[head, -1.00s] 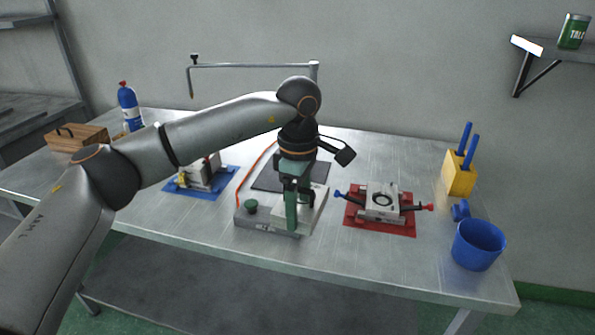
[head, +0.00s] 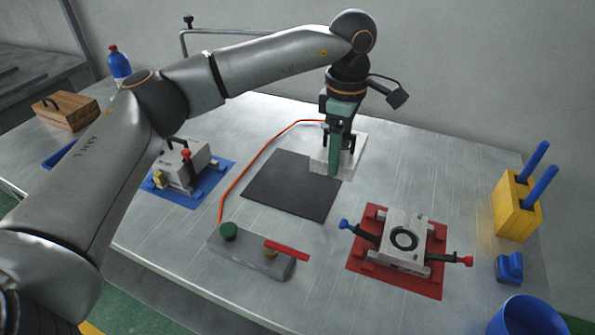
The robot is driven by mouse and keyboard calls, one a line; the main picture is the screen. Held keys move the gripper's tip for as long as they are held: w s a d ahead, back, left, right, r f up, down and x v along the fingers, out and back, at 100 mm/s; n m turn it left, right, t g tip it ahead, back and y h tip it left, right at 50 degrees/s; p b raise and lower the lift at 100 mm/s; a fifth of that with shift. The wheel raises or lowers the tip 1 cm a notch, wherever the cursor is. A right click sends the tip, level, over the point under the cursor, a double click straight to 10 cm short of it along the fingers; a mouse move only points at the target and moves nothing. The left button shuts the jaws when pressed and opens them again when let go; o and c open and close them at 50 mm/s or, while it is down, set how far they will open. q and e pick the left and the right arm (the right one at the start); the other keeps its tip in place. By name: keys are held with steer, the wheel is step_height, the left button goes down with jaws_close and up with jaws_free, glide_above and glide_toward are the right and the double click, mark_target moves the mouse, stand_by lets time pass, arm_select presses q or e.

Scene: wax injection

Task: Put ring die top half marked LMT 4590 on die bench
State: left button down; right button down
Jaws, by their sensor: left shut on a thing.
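My left gripper (head: 340,150) is shut on a pale metal block (head: 352,163), which I take to be the ring die top half; no LMT 4590 mark is readable. The gripper points down and hides part of the block. The block is over the back right corner of the black mat (head: 285,190); I cannot tell whether it touches the surface. The metal bench top (head: 420,165) reaches around the mat. A grey die with a round ring opening (head: 404,240) sits in a fixture on the red mat (head: 362,262). My right gripper is not in view.
A grey unit with a green knob and red lever (head: 250,255) stands in front of the mat, with an orange hose. A clamped grey block (head: 185,160) sits on a blue mat at left. A yellow holder (head: 515,205) and blue cup (head: 525,318) are at right.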

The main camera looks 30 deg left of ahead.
arm_select(q)
steer(key=a+f, duration=0.2)
steer(key=a, duration=0.2)
steer(key=a+f, duration=0.2)
steer(key=a, duration=0.1)
steer(key=a+f+p, duration=0.1)
steer(key=a+f, duration=0.2)
steer(key=a, duration=0.1)
steer(key=shift+s+a, duration=0.3)
steer(key=shift+s, duration=0.1)
steer(key=shift+a+f, duration=0.35)
steer(key=shift+f, duration=0.1)
steer(key=f, duration=0.2)
steer(key=a+f, duration=0.1)
steer(key=f, duration=0.1)
steer(key=shift+a+f+p, duration=0.1)
steer(key=shift+a+p, duration=0.1)
steer(key=shift+p, duration=0.15)
steer(key=shift+f, duration=0.25)
steer(key=shift+f, duration=0.1)
jaws_free()
steer(key=shift+s, duration=0.1)
step_height(320, 180, up, 12)
steer(key=shift+b, duration=0.3)
